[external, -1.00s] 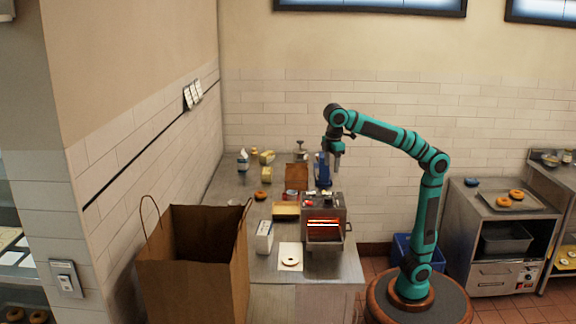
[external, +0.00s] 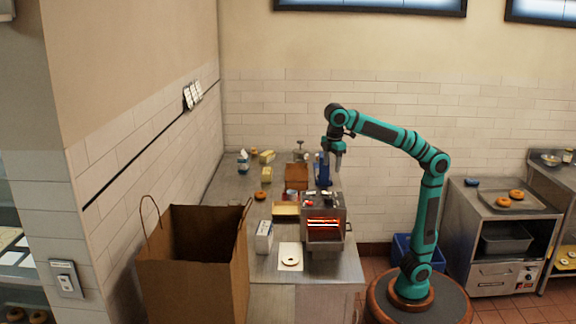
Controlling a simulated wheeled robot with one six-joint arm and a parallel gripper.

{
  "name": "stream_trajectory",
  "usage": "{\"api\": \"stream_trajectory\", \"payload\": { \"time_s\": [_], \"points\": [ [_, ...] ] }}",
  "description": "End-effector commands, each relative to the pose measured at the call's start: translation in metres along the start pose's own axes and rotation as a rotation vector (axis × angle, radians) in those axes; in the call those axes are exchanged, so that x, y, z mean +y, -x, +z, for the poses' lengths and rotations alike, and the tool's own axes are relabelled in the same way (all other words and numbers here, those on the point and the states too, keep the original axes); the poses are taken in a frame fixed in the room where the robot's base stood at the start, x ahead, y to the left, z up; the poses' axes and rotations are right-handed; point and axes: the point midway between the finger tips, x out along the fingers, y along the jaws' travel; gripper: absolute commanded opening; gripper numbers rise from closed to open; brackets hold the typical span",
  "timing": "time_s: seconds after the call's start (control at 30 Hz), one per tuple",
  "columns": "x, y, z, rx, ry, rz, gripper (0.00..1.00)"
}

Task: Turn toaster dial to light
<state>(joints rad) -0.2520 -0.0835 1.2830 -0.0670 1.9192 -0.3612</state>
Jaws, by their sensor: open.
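The toaster (external: 324,216) is a metal box with a glowing orange-red opening at its front, standing near the right edge of the counter. Its dial is too small to make out. Small red and light parts show on and around its top. My gripper (external: 338,166) hangs pointing down above and behind the toaster, apart from it. Its jaws are open and hold nothing that I can see.
A large brown paper bag (external: 195,265) stands at the front left. A bagel tray (external: 515,201) is at right.

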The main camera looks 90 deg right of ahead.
Motion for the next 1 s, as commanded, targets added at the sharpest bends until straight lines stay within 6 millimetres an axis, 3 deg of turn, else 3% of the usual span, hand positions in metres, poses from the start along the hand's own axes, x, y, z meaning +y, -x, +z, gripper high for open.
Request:
{"api": "stream_trajectory", "payload": {
  "time_s": [0.7,1.0],
  "points": [
    [0.000,-0.124,0.000,-0.001,0.000,0.000,0.58],
    [0.000,-0.154,0.000,0.001,0.000,0.001,0.58]
  ]
}}
